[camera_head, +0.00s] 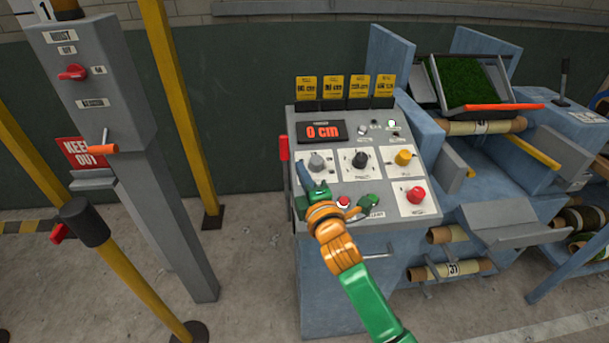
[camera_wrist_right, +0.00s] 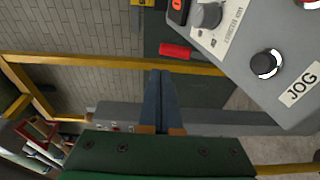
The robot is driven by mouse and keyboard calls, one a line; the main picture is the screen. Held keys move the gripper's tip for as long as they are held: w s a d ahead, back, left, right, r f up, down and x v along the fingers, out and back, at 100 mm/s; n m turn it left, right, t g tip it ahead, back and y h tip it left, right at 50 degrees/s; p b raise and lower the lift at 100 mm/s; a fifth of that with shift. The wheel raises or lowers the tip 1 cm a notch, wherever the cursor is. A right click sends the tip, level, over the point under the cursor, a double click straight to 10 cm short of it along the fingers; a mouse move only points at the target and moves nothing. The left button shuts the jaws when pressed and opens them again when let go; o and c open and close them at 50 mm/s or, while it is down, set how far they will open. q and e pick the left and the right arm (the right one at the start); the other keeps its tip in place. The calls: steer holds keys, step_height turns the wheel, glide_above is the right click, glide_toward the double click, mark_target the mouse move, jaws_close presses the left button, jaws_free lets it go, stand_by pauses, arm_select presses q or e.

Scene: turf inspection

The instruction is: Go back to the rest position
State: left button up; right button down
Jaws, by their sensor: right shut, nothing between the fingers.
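My right gripper (camera_head: 301,168) is over the left part of the grey control panel (camera_head: 390,214) in the head view. Its orange and green arm comes up from the bottom. In the right wrist view its blue-grey fingers (camera_wrist_right: 160,76) lie together, with nothing between them. A grey knob (camera_head: 317,161) is just right of the fingertips in the head view; I cannot tell whether they touch it. My left gripper is not in view.
The panel has a display (camera_head: 321,131) reading 0 cm, a black knob (camera_head: 360,159), a yellow knob (camera_head: 403,157) and a red button (camera_head: 415,195). A grey post (camera_head: 160,210) and yellow rails stand left. A turf tray (camera_head: 466,82) is right. Floor between post and panel is clear.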

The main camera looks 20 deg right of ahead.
steer(key=s+a+f+m+g+y, duration=0.1)
steer(key=s+f+m+g, duration=0.6)
steer(key=s+f, duration=0.6)
steer(key=s+a+f+m+g+y, duration=0.15)
steer(key=s+f+m+g, duration=0.65)
steer(key=s, duration=0.9)
steer(key=s+f, duration=0.3)
steer(key=f, duration=1.5)
steer(key=s+d+f+g, duration=0.1)
steer(key=s+d+f, duration=0.1)
steer(key=s+f, duration=0.7)
steer(key=s+h, duration=0.1)
steer(key=s, duration=0.2)
steer(key=shift+f+g, duration=0.4)
steer(key=shift+s, duration=0.15)
